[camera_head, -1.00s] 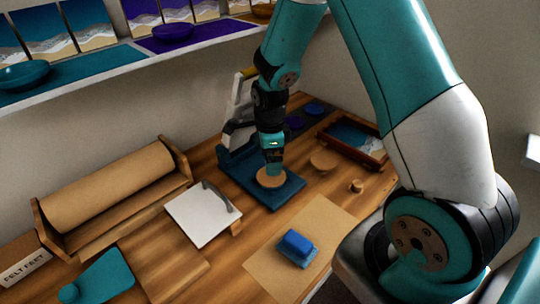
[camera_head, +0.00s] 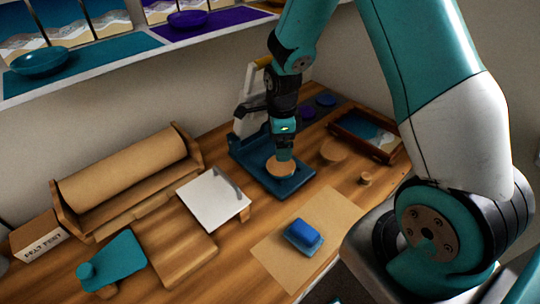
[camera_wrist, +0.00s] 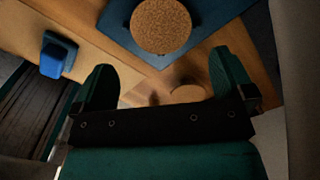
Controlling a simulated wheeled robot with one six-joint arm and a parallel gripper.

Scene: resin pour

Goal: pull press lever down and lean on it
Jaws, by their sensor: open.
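The press stands against the back wall in the head view, with a pale upright frame (camera_head: 247,112) and a dark blue base (camera_head: 298,185). A round cork disc (camera_head: 280,171) lies on the base. My gripper (camera_head: 284,158) points down over the disc in the head view. In the wrist view its fingers (camera_wrist: 165,72) are spread and empty, with the cork disc (camera_wrist: 160,26) and blue base (camera_wrist: 217,14) beyond them. The lever is not visible in the wrist view.
A white-topped board with a grey handle (camera_head: 212,200) lies left of the press. A blue block (camera_head: 303,233) rests on brown paper (camera_head: 275,252) in front. A framed tray (camera_head: 364,135) and another cork disc (camera_head: 333,150) are to the right. A shelf (camera_head: 110,75) runs above left.

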